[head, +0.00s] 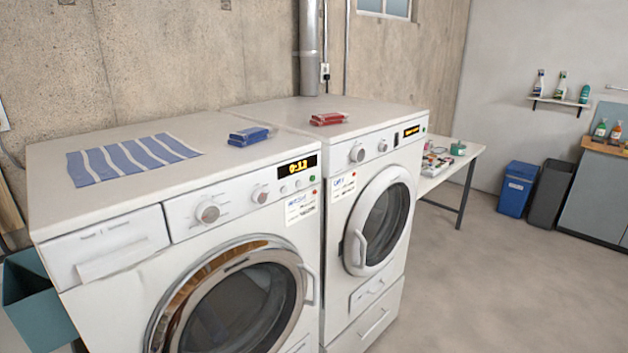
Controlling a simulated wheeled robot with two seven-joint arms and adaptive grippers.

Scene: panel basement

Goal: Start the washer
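The washer (110,240) is the white front-loading machine at the left in the head view, with a detergent drawer at its upper left. Its round door (235,310) looks closed, and the bottom of the machine is cut off by the frame. Its panel has a large dial (208,212), a smaller knob (260,195), a lit display (298,167) with orange digits and small buttons below it, one of them green (312,178). A second white machine (345,215) stands to its right, with its door closed. Neither gripper is in view.
A striped cloth (130,158) and a blue box (249,136) lie on the washer top; a red box (328,118) lies on the other machine. A teal bin (35,295) stands at the left. A table (455,165) stands beyond the machines.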

